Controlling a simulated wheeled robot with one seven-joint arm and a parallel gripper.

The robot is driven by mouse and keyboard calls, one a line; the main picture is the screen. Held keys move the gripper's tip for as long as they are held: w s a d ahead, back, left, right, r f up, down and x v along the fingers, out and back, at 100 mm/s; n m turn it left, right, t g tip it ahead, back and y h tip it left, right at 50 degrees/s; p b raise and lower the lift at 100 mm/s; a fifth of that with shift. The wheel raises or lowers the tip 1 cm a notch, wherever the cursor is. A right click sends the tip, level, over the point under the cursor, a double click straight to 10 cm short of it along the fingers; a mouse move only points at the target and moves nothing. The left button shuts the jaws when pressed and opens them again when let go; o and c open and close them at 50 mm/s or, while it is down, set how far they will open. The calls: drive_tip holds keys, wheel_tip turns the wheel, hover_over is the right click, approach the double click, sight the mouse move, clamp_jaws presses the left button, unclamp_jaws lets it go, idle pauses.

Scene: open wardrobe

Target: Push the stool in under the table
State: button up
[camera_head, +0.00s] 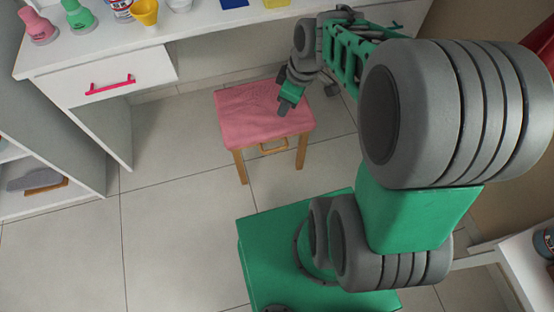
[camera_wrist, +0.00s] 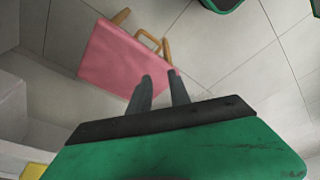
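The stool (camera_head: 255,108) has a pink seat and wooden legs with a wooden handle-like bar on its near side. It stands upright on the tiled floor, in front of the knee opening of the white table (camera_head: 230,22); how far its far edge reaches under is hard to tell. In the wrist view the pink seat (camera_wrist: 115,62) lies past my fingertips. My gripper (camera_head: 284,108) appears over the right part of the seat in the head view. In the wrist view my gripper (camera_wrist: 160,76) has its fingers apart with nothing between them. Whether they touch the seat cannot be told.
A drawer with a pink handle (camera_head: 110,86) hangs at the table's left, beside a side panel. Pink flask (camera_head: 38,28), green flask (camera_head: 80,17) and yellow cup (camera_head: 145,12) stand on the tabletop. A shelf unit (camera_head: 45,205) is at left. Floor left of the stool is clear.

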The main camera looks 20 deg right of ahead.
sight(276, 149)
drive_tip(key=w+f+n+y+b, duration=0.1)
drive_tip(key=f+b, duration=0.3)
drive_tip(key=f, duration=0.6)
drive_tip(key=w+f+n+b, duration=0.2)
drive_tip(key=f+n+b, duration=0.2)
drive_tip(key=f, duration=0.7)
drive_tip(key=w+f+n+y+b, duration=0.1)
drive_tip(key=w+f+n+b, duration=0.1)
drive_tip(key=f+b, duration=0.4)
drive_tip(key=shift+w+a+f+n+y, duration=0.15)
drive_tip(key=shift+f+n, duration=0.2)
drive_tip(key=shift+f, duration=0.8)
drive_tip(key=shift+s+a+f+n+y, duration=0.15)
drive_tip(key=shift+f+n, duration=0.2)
drive_tip(key=shift+f, duration=0.75)
drive_tip(key=shift+w+d, duration=0.1)
drive_tip(key=shift+w, duration=0.05)
drive_tip(key=shift+c, duration=0.5)
clamp_jaws()
